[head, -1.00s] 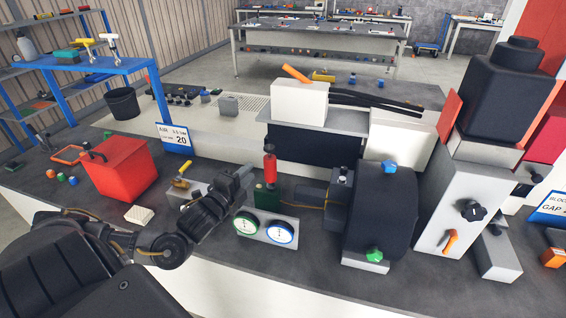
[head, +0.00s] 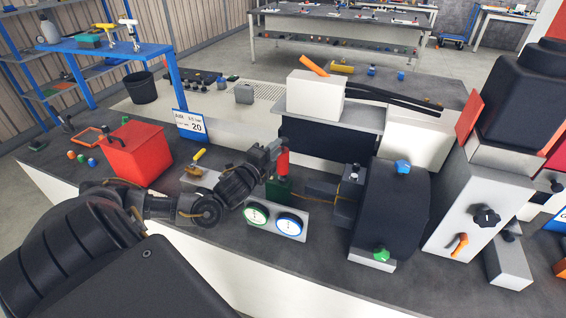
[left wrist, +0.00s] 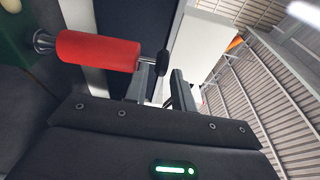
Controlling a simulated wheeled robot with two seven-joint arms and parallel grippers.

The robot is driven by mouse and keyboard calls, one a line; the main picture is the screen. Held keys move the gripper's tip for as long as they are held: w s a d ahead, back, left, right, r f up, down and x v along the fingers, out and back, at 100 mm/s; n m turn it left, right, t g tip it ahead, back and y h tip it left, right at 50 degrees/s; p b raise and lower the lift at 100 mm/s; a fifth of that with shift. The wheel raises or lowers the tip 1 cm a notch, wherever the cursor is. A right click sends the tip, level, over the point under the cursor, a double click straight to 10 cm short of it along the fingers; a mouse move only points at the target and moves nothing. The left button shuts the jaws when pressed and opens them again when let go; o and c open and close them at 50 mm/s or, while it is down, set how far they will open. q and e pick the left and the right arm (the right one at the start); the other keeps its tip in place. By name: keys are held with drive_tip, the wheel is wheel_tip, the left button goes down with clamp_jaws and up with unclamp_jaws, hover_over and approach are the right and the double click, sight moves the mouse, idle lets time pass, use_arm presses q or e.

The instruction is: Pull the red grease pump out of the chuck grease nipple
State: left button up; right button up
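The red grease pump (head: 283,161) stands upright on a dark green block (head: 278,189). In the left wrist view the pump (left wrist: 98,50) lies across the upper left, with a metal fitting (left wrist: 43,41) at its green end and a thin rod with a black knob (left wrist: 162,63) at the other. My left gripper (head: 274,149) is beside the pump's upper part. In the left wrist view its two fingers (left wrist: 160,86) are apart, with the black knob near the gap between their tips; I cannot tell whether they touch it. The right gripper is not in view.
Two round green and blue dials (head: 273,219) stand just in front of the green block. A dark machine housing (head: 392,210) stands to the right. A red box (head: 138,152) and a yellow-handled item (head: 199,155) are to the left. A white box (head: 315,95) is behind.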

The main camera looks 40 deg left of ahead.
sight(284, 140)
use_arm(q)
drive_tip(key=w, duration=0.1)
drive_tip(key=w+p, duration=0.2)
drive_tip(key=w, duration=0.1)
drive_tip(key=shift+a+r, duration=0.2)
drive_tip(key=shift+a, duration=0.1)
drive_tip(key=shift+w+f, duration=0.15)
drive_tip(key=shift+w, duration=0.25)
drive_tip(key=shift+s, duration=0.1)
